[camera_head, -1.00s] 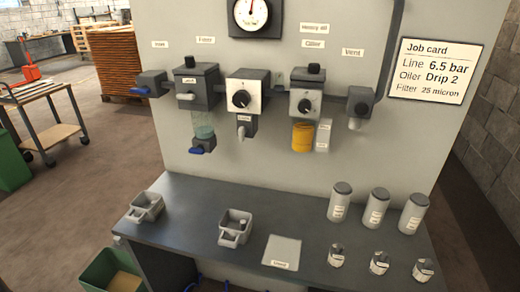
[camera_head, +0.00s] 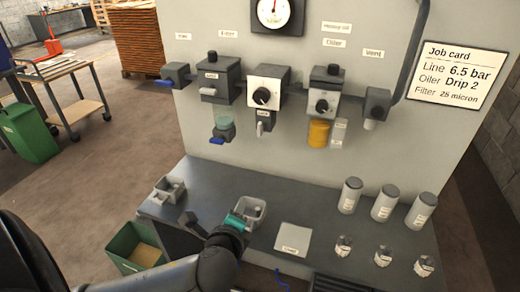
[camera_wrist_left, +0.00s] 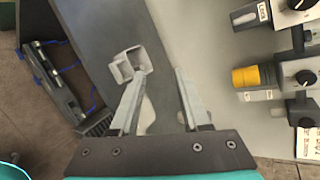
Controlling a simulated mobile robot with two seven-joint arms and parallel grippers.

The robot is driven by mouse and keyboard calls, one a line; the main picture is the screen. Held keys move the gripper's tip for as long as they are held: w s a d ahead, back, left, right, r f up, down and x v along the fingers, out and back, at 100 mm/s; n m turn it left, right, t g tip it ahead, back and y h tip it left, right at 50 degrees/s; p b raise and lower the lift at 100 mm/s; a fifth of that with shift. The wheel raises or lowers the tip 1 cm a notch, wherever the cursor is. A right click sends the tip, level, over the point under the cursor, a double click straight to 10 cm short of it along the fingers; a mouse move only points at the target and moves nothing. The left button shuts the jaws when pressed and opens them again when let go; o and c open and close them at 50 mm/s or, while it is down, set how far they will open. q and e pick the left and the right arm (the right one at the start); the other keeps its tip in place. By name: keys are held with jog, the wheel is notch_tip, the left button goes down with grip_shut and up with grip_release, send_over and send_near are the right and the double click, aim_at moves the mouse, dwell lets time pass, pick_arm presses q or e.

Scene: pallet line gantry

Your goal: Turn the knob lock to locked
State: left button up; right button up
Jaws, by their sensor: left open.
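The white-faced regulator (camera_head: 265,88) on the panel carries a round black knob (camera_head: 262,97) with a pale pointer mark. A small grey block (camera_head: 264,118) with a label hangs under it. I cannot read a lock state from either. In the left wrist view the same knob (camera_wrist_left: 298,3) is cut by the top right edge, with the block (camera_wrist_left: 248,14) beside it. My left gripper (camera_head: 238,220) is over the bench, below and apart from the regulator. Its two fingers (camera_wrist_left: 158,75) are spread and empty in the left wrist view. My right gripper is not in view.
The oiler (camera_head: 323,98) with its yellow bowl (camera_head: 318,133) is right of the regulator. The filter (camera_head: 218,80) is left. Grey trays (camera_head: 252,213) lie on the bench near my left gripper. White canisters (camera_head: 384,207) stand at the right. The space before the panel is clear.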

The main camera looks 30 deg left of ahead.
aim_at(259, 128)
pick_arm(q)
jog(key=w+a+r+m+t+h, duration=0.1)
jog(key=w+a+r+m+t, duration=0.15)
jog(key=w+r+m, duration=0.4)
jog(key=w+a+r+m+t, duration=0.1)
jog(key=a+r+m+t, duration=0.2)
jog(key=m, duration=0.6)
jog(key=shift+m+t+h, duration=0.25)
jog(key=shift+t+h, duration=0.15)
jog(key=shift+t, duration=0.15)
jog(key=x, duration=1)
jog(key=d+x, duration=0.1)
jog(key=x, duration=0.4)
jog(key=shift+w+f+b, duration=0.15)
jog(key=shift+f+b, duration=0.05)
jog(key=shift+b, duration=0.1)
grip_shut()
